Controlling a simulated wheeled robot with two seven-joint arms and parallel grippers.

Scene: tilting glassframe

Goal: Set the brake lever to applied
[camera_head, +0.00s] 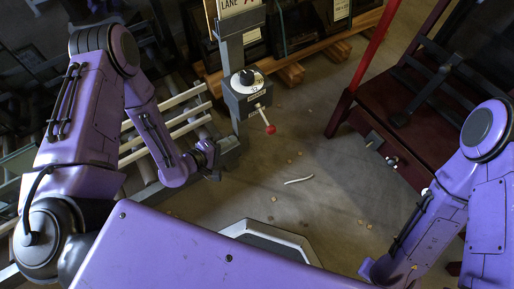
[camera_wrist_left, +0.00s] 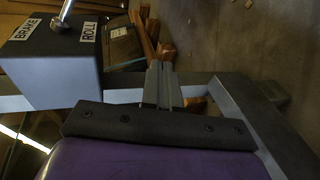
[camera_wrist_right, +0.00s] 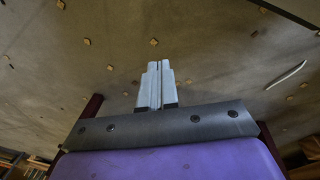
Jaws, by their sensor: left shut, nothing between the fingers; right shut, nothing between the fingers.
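The brake lever is a thin rod with a red ball knob (camera_head: 270,129), sticking out of a grey box (camera_head: 241,98) on an upright post. In the head view the rod points down and right. In the left wrist view the box (camera_wrist_left: 50,62) carries the labels BRAKE (camera_wrist_left: 27,29) and ROLL (camera_wrist_left: 88,32); the lever's metal rod (camera_wrist_left: 66,12) shows at the top edge, its knob out of frame. My left gripper (camera_head: 214,172) is shut and empty, below and left of the knob, apart from it. My right gripper (camera_wrist_right: 157,66) is shut and empty over bare floor.
A pale slatted rack (camera_head: 170,125) stands left of the post. Wooden pallets (camera_head: 315,53) lie behind it. A dark red frame (camera_head: 385,130) stands at the right. The concrete floor (camera_head: 320,150) between is open, with small scraps and a white strip (camera_head: 298,180).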

